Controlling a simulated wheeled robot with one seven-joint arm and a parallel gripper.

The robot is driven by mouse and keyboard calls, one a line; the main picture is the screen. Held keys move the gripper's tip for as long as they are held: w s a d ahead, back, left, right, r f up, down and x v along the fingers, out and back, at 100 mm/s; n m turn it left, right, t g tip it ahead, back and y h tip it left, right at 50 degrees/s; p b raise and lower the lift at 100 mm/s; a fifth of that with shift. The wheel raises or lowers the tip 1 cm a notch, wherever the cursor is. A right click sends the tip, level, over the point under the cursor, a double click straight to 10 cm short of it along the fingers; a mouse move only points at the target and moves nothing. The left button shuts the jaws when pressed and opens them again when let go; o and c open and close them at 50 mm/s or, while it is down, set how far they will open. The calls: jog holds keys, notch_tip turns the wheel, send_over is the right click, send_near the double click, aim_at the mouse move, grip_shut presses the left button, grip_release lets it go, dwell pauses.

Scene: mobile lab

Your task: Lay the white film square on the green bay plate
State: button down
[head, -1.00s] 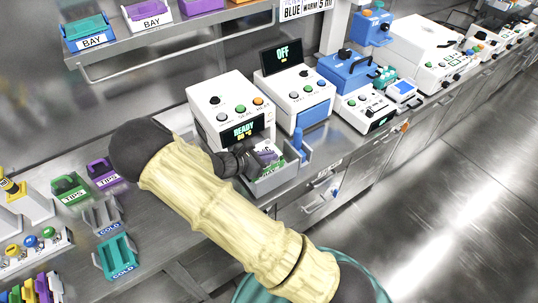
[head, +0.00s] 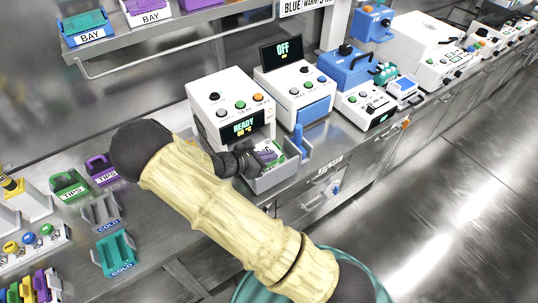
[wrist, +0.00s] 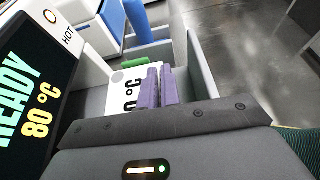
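My gripper (wrist: 160,88) has two purple fingers close together, reaching into an open grey tray at the front of a white unit. A thin dark gap shows between them; whether they pinch anything is unclear. A flat white piece with black lettering (wrist: 124,97) lies against the left finger in the wrist view; I cannot tell for sure whether it is the film square or a label. A green part (wrist: 134,62) shows just behind it, likely the bay plate, mostly hidden. In the head view the gripper (head: 266,153) sits at the tray's mouth.
The grey tray (wrist: 203,75) has raised walls close around the fingers. The white unit's screen (head: 243,126) reads READY 80 °C. A neighbouring white unit (head: 294,95) reads OFF, with a blue handle (head: 298,140) near the tray. Tip and cold holders stand on the left bench.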

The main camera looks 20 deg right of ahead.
jog(key=shift+r, duration=0.15)
jog(key=shift+r+p, duration=0.8)
jog(key=shift+p, duration=0.05)
jog(key=shift+p, duration=0.4)
dwell(1.3)
jog(key=shift+f+b, duration=0.6)
jog(key=shift+f, duration=0.35)
jog(key=c, duration=1.5)
grip_release()
jog(key=shift+c, duration=0.2)
jog(key=b+v, duration=0.2)
jog(key=v, duration=1.5)
jog(key=shift+a, duration=0.2)
jog(key=shift+d+r, duration=0.1)
jog(key=shift+d, duration=0.05)
